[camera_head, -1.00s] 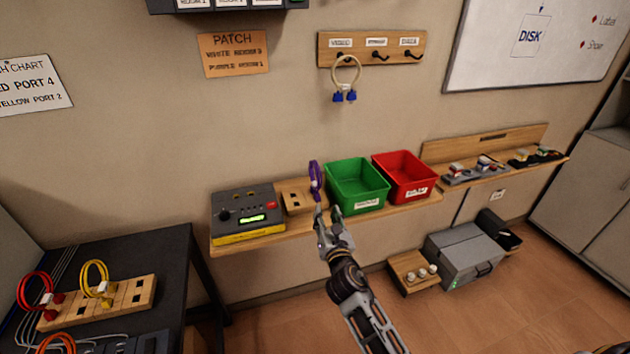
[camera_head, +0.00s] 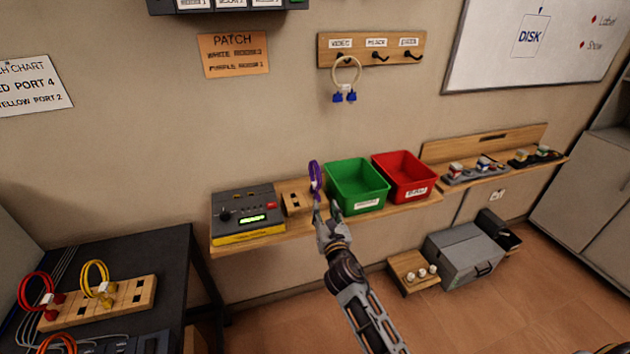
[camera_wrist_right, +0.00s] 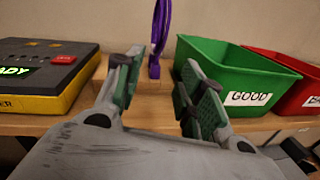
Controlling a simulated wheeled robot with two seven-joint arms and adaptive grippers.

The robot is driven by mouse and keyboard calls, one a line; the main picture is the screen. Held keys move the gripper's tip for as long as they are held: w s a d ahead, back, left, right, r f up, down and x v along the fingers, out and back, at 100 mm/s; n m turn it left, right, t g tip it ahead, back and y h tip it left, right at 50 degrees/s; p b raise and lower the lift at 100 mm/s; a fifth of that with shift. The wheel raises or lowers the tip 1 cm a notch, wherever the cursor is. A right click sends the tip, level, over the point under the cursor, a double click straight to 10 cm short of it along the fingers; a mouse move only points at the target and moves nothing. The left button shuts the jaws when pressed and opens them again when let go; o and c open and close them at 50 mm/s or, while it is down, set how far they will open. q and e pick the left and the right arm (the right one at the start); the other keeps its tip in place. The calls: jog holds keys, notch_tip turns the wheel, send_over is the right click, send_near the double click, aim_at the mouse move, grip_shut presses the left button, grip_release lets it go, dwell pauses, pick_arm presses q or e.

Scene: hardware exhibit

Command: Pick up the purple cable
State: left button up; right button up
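The purple cable (camera_head: 315,179) stands as an upright loop by a small wooden block (camera_head: 294,200) on the wall shelf, between the tester box and the green bin. It also shows in the right wrist view (camera_wrist_right: 160,28), rising ahead of the gap between my fingers, its top cut off. My right gripper (camera_head: 326,206) is open and empty, just in front of and below the cable. In the right wrist view the green-padded fingers (camera_wrist_right: 160,72) are apart, with the block beyond them. No contact with the cable shows. My left gripper is not in view.
A green bin (camera_head: 357,188) labelled GOOD stands close right of the cable, then a red bin (camera_head: 405,178). A grey and yellow tester box (camera_head: 247,215) stands left. A white cable with blue plugs (camera_head: 345,78) hangs on a hook above. Red and yellow cables are on the left table.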

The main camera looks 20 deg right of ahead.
aim_at(315, 185)
jog(key=shift+w+d+r, duration=0.1)
jog(key=shift+w+d, duration=0.05)
jog(key=shift+w, duration=1.7)
jog(key=shift+w+d, duration=0.15)
jog(key=shift+w, duration=1.15)
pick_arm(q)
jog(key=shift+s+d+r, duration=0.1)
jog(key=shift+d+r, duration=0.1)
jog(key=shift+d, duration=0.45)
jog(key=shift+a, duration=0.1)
